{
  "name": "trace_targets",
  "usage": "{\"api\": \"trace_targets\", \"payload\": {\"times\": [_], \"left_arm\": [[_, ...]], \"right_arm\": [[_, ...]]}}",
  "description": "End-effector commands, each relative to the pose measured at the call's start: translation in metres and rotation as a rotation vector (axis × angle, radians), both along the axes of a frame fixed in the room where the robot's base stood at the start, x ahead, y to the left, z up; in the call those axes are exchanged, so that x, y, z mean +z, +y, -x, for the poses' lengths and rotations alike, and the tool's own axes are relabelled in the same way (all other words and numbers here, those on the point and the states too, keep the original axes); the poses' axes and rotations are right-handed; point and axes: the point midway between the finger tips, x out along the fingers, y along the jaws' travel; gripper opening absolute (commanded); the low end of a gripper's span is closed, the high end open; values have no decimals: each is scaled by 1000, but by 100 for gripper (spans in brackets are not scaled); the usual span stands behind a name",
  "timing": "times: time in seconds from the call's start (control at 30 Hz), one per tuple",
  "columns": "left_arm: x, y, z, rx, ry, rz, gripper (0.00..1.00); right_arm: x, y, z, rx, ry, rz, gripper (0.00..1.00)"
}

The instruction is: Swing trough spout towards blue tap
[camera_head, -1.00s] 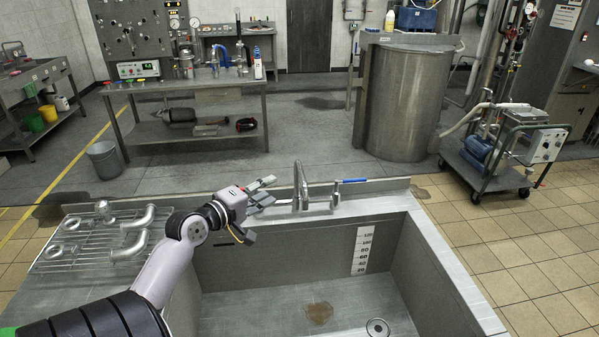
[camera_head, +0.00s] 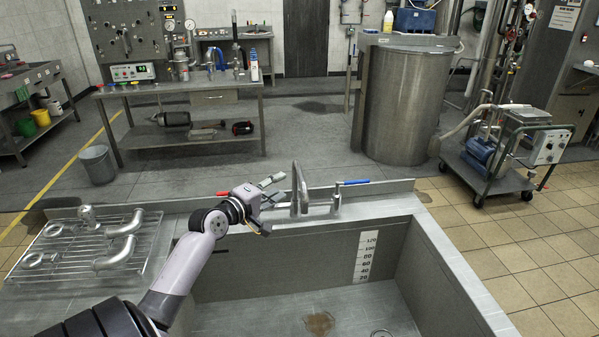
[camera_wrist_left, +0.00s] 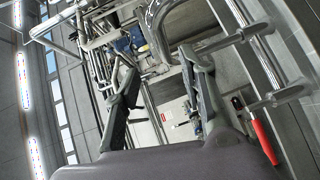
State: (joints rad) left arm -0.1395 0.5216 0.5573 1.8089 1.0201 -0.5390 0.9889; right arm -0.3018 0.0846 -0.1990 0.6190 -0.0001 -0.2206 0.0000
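The trough's metal spout (camera_head: 298,188) rises at the back rim of the steel trough (camera_head: 290,262). The blue tap (camera_head: 354,182) is a blue-handled lever just right of the spout. A red tap handle (camera_head: 222,193) shows left of my gripper and in the left wrist view (camera_wrist_left: 263,138). My left gripper (camera_head: 278,188) is open, just left of the spout, with its fingers pointing toward it. In the left wrist view the fingers (camera_wrist_left: 160,68) are apart, with a curved metal pipe beyond and between them. I cannot tell whether they touch it. My right gripper is out of view.
A wire rack (camera_head: 85,245) with bent pipe pieces lies on the drainboard at left. Behind the trough are a steel bench (camera_head: 185,92), a large steel tank (camera_head: 403,105) and a pump cart (camera_head: 487,185). The space above the trough basin is clear.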

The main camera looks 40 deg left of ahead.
Motion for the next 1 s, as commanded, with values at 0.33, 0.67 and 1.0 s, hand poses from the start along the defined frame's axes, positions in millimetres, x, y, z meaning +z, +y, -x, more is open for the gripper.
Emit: {"api": "trace_targets", "payload": {"times": [0.33, 0.67, 1.0], "left_arm": [[-8, 10, -74, 1, -1, 0, 38], [-15, 13, -106, 1, 0, 0, 38], [-16, 13, -108, 0, 1, -1, 37]], "right_arm": [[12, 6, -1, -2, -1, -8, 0], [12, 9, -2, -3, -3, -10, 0], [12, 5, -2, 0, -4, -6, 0]]}}
